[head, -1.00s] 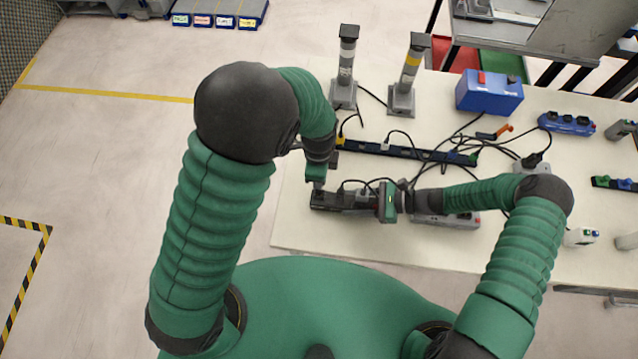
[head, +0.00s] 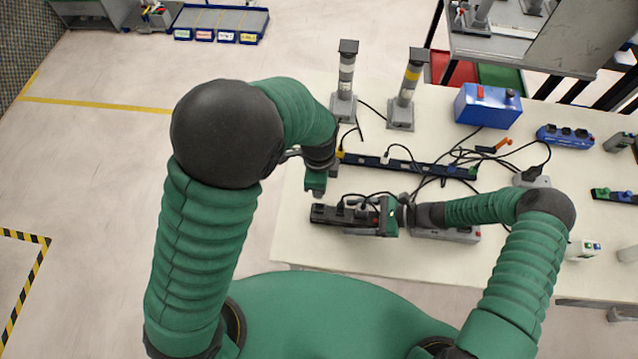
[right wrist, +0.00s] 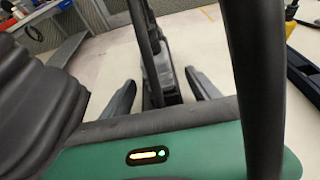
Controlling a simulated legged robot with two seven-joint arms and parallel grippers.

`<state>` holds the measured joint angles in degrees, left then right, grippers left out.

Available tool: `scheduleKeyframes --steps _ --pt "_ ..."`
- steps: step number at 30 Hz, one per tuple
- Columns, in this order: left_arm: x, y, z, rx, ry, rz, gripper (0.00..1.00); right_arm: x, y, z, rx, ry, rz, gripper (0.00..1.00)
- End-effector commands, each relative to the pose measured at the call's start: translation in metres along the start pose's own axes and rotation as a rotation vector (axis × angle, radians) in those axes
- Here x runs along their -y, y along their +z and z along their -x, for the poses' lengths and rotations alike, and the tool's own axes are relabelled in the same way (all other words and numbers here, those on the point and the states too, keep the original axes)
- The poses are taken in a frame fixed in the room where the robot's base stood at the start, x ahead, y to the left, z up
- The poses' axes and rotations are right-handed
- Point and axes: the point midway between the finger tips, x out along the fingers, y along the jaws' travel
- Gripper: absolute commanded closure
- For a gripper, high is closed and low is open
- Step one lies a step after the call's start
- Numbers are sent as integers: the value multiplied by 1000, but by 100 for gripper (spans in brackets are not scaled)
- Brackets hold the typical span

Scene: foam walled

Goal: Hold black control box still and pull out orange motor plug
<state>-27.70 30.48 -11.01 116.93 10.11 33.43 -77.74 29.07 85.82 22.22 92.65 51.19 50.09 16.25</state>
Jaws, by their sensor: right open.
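A long black box (head: 328,215) lies near the front left edge of the table, with black cables arching over it. I take it for the control box. My left gripper (head: 315,194) hangs above its left end, apparently apart from it; its fingers are too hidden to judge. My right gripper (head: 362,215) comes in from the right over the box's right part. In the right wrist view its two fingers (right wrist: 160,90) are open, with a dark part and cable between them. An orange piece (head: 497,147) lies farther back among cables; I cannot tell whether it is the motor plug.
A grey strip (head: 447,235) lies right of the black box. Behind is a long dark rail (head: 410,164) with cables. Two grey posts (head: 345,85) (head: 408,90) and a blue box (head: 488,106) stand farther back. The table's front left corner (head: 300,250) is bare.

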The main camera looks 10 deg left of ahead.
Motion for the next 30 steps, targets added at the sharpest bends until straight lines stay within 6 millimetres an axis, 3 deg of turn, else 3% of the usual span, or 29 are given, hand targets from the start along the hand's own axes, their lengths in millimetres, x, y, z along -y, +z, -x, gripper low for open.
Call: scheduleKeyframes --steps 12,15,25,30 --pt "0 0 0 0 0 0 100 1 -2 95 -2 -3 0 29" --pt "0 0 0 0 0 0 100 1 -2 109 -1 -1 0 29" --pt "0 1 0 -1 0 0 100 -2 2 117 -37 28 30 29" --pt "0 1 -3 -1 0 0 100 -24 16 129 -255 188 220 29"
